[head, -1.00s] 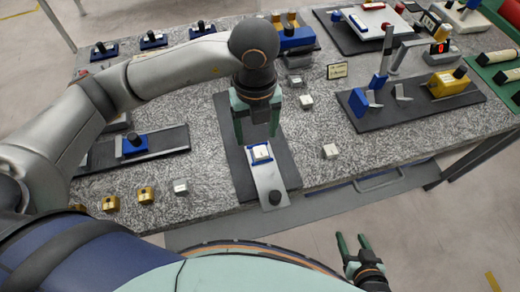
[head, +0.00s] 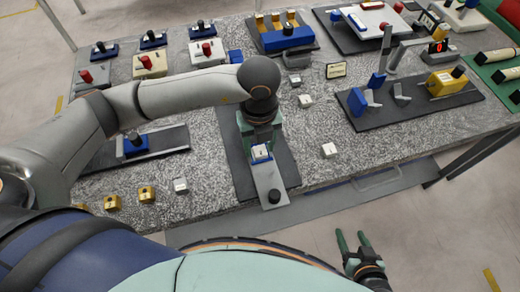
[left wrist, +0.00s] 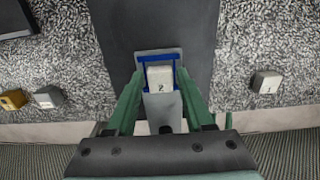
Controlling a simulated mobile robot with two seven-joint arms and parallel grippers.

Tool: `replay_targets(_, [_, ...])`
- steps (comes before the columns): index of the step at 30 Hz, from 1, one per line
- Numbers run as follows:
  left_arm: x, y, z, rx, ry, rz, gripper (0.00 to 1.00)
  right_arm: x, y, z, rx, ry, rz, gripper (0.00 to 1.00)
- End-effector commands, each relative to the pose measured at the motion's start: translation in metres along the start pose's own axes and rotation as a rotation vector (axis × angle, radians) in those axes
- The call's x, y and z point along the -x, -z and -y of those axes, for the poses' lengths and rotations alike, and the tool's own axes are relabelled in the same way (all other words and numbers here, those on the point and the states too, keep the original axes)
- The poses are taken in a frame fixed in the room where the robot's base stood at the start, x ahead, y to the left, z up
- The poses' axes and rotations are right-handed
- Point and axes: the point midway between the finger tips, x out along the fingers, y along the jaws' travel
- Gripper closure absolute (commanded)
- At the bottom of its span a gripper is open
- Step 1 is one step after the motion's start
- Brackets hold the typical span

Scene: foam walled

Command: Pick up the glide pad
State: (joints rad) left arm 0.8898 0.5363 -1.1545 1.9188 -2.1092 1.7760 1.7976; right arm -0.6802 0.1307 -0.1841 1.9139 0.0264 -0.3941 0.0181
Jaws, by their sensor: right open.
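A small white block with a dark mark, which I take to be the glide pad (head: 261,153), sits in a blue-sided holder on a grey metal plate. It also shows in the left wrist view (left wrist: 160,79), between two blue rails. My left gripper (left wrist: 160,90) points down over the holder, with its green fingers apart on either side of the block. I see no contact with the block. In the head view the left wrist hides part of the holder's far side. My right gripper (head: 352,240) is open and empty, off the table's front edge.
The plate (head: 269,180) has a black knob (head: 274,196) at its near end and lies on a dark mat (head: 238,175). Loose white blocks (head: 328,150) (head: 181,186) and brass blocks (head: 146,194) lie on the speckled table. A fixture with a blue bracket (head: 357,102) stands to the right.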

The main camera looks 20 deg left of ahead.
Motion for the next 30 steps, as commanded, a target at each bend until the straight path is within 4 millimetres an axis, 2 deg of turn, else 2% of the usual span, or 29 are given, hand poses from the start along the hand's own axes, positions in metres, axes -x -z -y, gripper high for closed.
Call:
replay_targets(2, [0.0003,-0.0001,0.0,0.0,0.0,0.0,0.58,-0.0001,0.0002,0.0,0.0,0.0,0.0,0.39])
replay_targets(13, [0.0004,-0.0001,0.0001,0.0,0.0,0.0,0.99,-0.0001,0.0005,-0.0001,0.0,0.0,-0.001,0.39])
replay_targets(25, [0.0011,-0.0001,0.0003,0.0,0.001,0.0,1.0,-0.0002,0.0007,-0.0001,0.001,0.0,-0.001,0.39])
replay_targets(30, [0.0101,-0.0002,0.0009,0.0,0.003,0.0,1.0,-0.0003,0.0007,-0.0002,0.001,0.0,-0.002,0.39])
